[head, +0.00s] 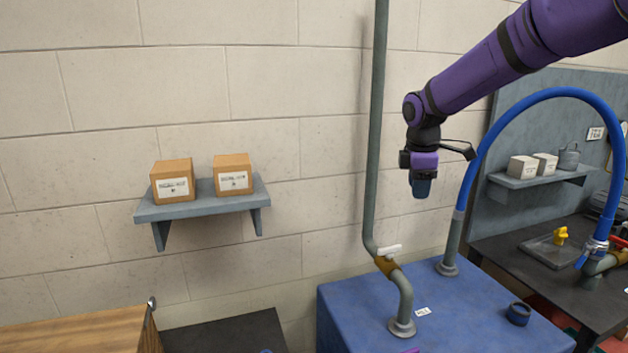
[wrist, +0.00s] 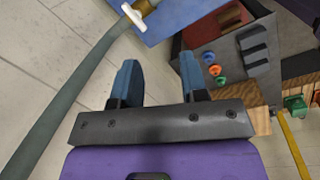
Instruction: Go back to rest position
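My gripper (head: 422,187) hangs from my purple arm in the head view, pointing down in the air above the blue tank (head: 345,310). In the wrist view my gripper (wrist: 160,85) shows two blue fingers spread apart with nothing between them. It touches nothing that I can see.
A grey pipe (head: 375,130) with a white-handled valve (head: 388,250) runs up left of my gripper. A blue hose (head: 480,150) arches to its right. A wall shelf (head: 205,205) holds two cardboard boxes. A dark workbench (head: 575,290) stands at the right.

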